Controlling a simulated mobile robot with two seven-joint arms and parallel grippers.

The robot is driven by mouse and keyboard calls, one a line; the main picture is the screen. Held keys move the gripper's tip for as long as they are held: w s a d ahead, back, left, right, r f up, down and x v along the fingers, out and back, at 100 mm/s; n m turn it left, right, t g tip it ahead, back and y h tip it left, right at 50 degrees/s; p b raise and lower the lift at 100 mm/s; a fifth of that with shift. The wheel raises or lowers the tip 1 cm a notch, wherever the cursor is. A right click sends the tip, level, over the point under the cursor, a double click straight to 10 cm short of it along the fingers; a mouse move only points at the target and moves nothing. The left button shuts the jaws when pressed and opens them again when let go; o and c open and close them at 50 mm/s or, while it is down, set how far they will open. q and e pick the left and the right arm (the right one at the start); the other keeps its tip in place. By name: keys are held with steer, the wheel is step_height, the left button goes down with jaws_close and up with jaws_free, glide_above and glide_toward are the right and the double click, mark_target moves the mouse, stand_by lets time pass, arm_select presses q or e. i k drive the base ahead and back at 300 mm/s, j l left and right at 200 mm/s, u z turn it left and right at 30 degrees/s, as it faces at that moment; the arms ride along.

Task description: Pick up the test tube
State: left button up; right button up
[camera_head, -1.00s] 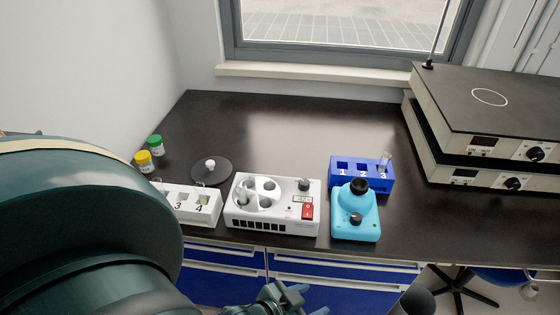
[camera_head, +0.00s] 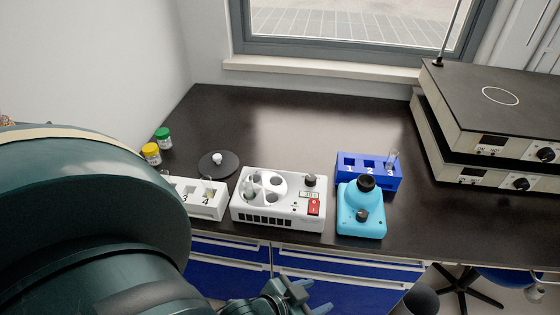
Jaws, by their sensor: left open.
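A clear test tube (camera_head: 392,160) stands upright in the slot marked 3 of the blue rack (camera_head: 352,173), behind the turquoise mixer. Another clear tube (camera_head: 248,188) appears to stand in a hole of the white centrifuge (camera_head: 270,216). The white rack (camera_head: 209,208) shows slots 3 and 4 with small clear tubes that are hard to make out; its left end is hidden by my arm. My left gripper (camera_head: 306,298) is open at the bottom edge, in front of the blue drawers and apart from every tube.
The turquoise mixer (camera_head: 361,212) stands in front of the blue rack. A dark round lid (camera_head: 227,168) with a white knob lies behind the white rack. Yellow-capped (camera_head: 151,154) and green-capped bottles (camera_head: 163,139) stand left. Stacked hotplates (camera_head: 490,119) fill the right. The back of the bench is clear.

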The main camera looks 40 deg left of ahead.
mark_target(247, 177)
steer(key=u, duration=1.55)
